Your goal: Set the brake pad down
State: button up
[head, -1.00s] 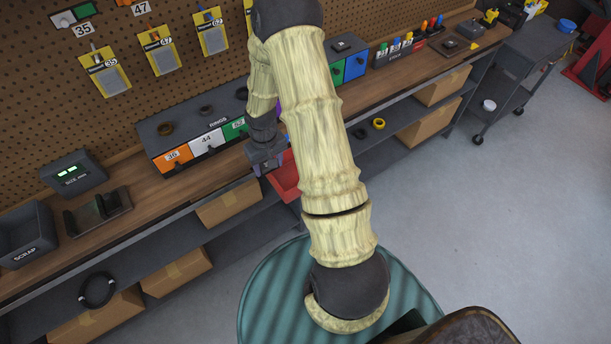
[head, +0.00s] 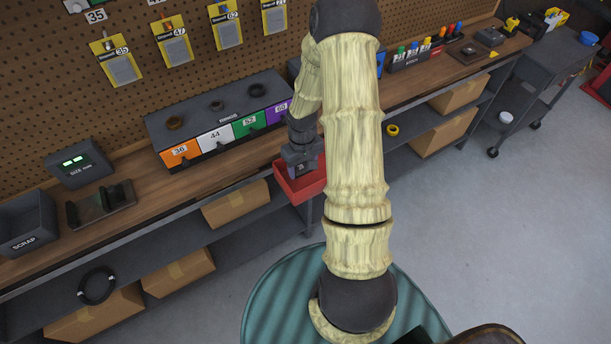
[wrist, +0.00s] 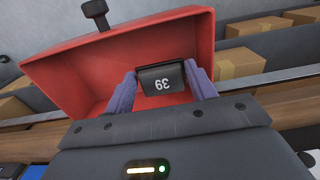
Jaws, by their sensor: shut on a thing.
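My gripper (wrist: 161,88) has its two purple fingers on either side of the brake pad (wrist: 160,78), a small black block marked 39, upside down in the wrist view. The gripper is shut on it. The pad is seen against the inside of a red bin (wrist: 60,75); I cannot tell if it touches the bin. In the head view my gripper (head: 300,163) is at the red bin (head: 312,186), which sits at the bench's front edge. The pad is small and dark there, and my arm hides part of the bin's surroundings.
A ring cabinet (head: 215,138) with numbered drawers stands behind and left of the bin. A size gauge (head: 78,163) and a scrap bin (head: 25,228) are at the far left. Cardboard boxes (head: 236,203) lie on the shelf below. The bench right of my arm holds several tools.

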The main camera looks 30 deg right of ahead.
aim_at(303, 173)
jog(key=shift+f, duration=0.8)
notch_tip(303, 173, down, 4)
jog(key=shift+f, duration=0.1)
jog(key=shift+d+f, duration=0.1)
jog(key=shift+f, duration=0.1)
jog(key=o, duration=1)
jog(key=shift+r, duration=0.1)
jog(key=shift+o, duration=0.2)
